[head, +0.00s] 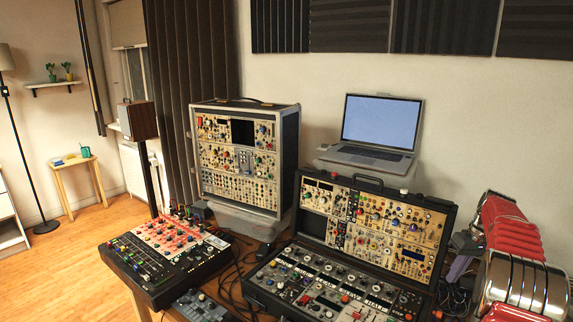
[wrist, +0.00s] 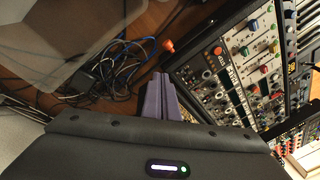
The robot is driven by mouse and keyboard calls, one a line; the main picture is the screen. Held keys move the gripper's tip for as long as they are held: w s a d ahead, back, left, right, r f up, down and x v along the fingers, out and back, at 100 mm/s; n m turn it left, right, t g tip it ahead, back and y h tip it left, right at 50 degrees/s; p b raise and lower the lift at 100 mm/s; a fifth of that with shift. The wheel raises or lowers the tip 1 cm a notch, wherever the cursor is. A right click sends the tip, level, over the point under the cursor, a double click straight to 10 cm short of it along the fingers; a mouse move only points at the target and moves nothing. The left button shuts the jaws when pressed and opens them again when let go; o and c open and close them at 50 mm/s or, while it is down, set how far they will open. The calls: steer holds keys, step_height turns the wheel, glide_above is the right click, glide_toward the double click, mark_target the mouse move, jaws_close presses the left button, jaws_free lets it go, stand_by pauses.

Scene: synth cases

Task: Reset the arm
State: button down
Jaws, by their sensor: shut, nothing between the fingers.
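My gripper (wrist: 154,78) shows in the wrist view as two purple fingers lying side by side, closed together with nothing between them. They reach out past the dark grey housing that fills the bottom of that view. In the head view my gripper (head: 456,275) is at the right, beside the right side of the open synth case (head: 327,232). It points down toward the cables and appears apart from the case. The case also shows in the wrist view (wrist: 235,85), to the right of the fingers.
A tall synth case (head: 250,108) stands behind, left of a laptop (head: 380,127) on a stand. A mixer (head: 165,255) is at the left. Loose cables (wrist: 115,65) lie near the fingers in the wrist view. Open floor (head: 85,265) is at far left.

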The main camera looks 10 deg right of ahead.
steer(key=s+a+r+m+h, duration=0.1)
steer(key=s+a+r, duration=0.25)
steer(key=a, duration=0.35)
steer(key=s+a+r+m, duration=0.1)
steer(key=s+a+r, duration=0.1)
steer(key=s+a, duration=0.35)
steer(key=s+a+r+m+h, duration=0.1)
steer(key=s+a+r+m, duration=0.15)
steer(key=a, duration=0.65)
steer(key=s+a+r+n+t, duration=0.2)
steer(key=s+a, duration=0.8)
steer(key=s+a+r+n+t, duration=0.2)
steer(key=s+a+r, duration=0.1)
steer(key=s+a, duration=0.7)
steer(key=shift+s+a+r, duration=0.15)
steer(key=shift+a+r, duration=0.05)
steer(key=shift+a, duration=0.25)
steer(key=c, duration=2.5)
jaws_free()
steer(key=shift+c, duration=0.2)
